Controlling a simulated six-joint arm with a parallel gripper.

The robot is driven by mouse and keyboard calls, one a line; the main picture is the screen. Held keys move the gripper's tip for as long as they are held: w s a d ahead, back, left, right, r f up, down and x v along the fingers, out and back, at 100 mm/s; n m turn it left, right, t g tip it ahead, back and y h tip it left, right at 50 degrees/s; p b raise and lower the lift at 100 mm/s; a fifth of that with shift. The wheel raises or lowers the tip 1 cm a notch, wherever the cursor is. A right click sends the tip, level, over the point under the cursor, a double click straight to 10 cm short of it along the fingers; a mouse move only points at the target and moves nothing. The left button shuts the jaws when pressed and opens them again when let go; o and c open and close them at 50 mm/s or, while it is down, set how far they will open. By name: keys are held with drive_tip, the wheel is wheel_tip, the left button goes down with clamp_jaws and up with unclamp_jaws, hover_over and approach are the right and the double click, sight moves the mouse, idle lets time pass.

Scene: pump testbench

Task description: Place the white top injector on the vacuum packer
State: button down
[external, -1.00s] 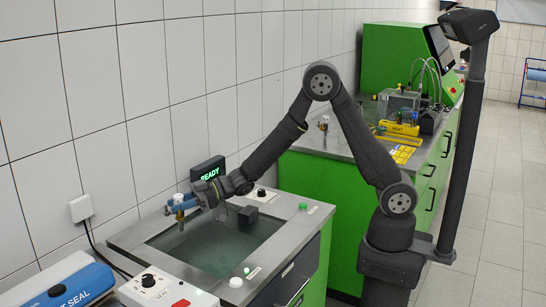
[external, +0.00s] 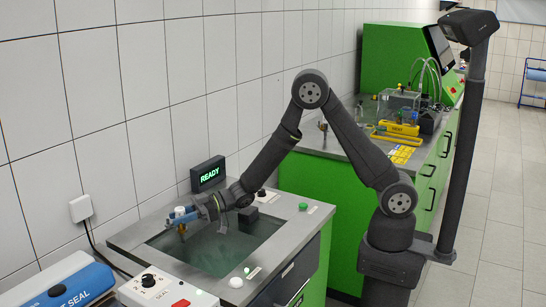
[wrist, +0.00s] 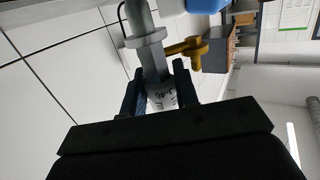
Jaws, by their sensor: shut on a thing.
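The injector (external: 180,212) has a white top and a brass-coloured lower part. My gripper (external: 184,217) is shut on it and holds it over the left part of the vacuum packer (external: 145,231). In the wrist view, the injector (wrist: 152,60) sits between the two dark fingers of my gripper (wrist: 160,92). Its grey shaft, its collar and a brass side piece show beyond the fingers, and a white part with printed marks shows between them. The packer has a grey frame around a dark greenish recessed window. I cannot tell whether the injector's lower end touches the packer.
A black READY display (external: 208,174) stands behind the packer. A blue and white heat sealer (external: 65,290) and a control box (external: 160,290) with knobs are at the front left. A green bench (external: 330,190) with a yellow tray (external: 398,129) stands behind right. Tiled wall borders the left.

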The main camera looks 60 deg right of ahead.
drive_tip(key=shift+f, duration=0.65)
drive_tip(key=c, duration=1)
unclamp_jaws()
drive_tip(key=shift+c, duration=0.2)
drive_tip(key=shift+d, duration=0.1)
drive_tip(key=v, duration=1.7)
drive_tip(key=shift+r, duration=0.15)
